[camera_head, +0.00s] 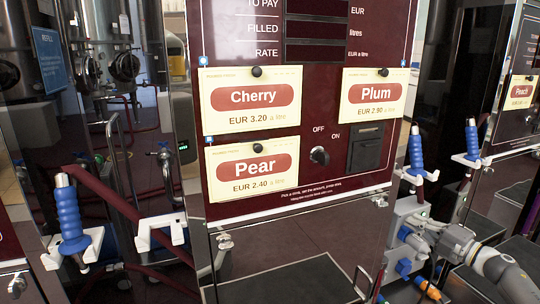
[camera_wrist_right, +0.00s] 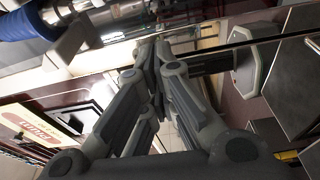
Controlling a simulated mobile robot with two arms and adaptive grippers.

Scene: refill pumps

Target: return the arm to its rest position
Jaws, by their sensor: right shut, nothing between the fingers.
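My right arm (camera_head: 458,243) comes in from the lower right in the head view, in front of the right side of the pump. Its gripper cannot be made out clearly there. In the right wrist view my right gripper (camera_wrist_right: 152,58) shows with its two dark fingers together and nothing between them. A blue-handled nozzle (camera_wrist_right: 28,22) lies at the upper left of that view, apart from the fingers. My left gripper is in neither view.
The dark red pump panel (camera_head: 310,185) bears Cherry, Plum and Pear cards, a switch knob (camera_head: 320,155) and a dark slot box (camera_head: 367,148). Blue nozzles stand at the left (camera_head: 68,215), right (camera_head: 416,152) and far right (camera_head: 472,140). Steel tanks (camera_head: 105,45) stand behind at the left.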

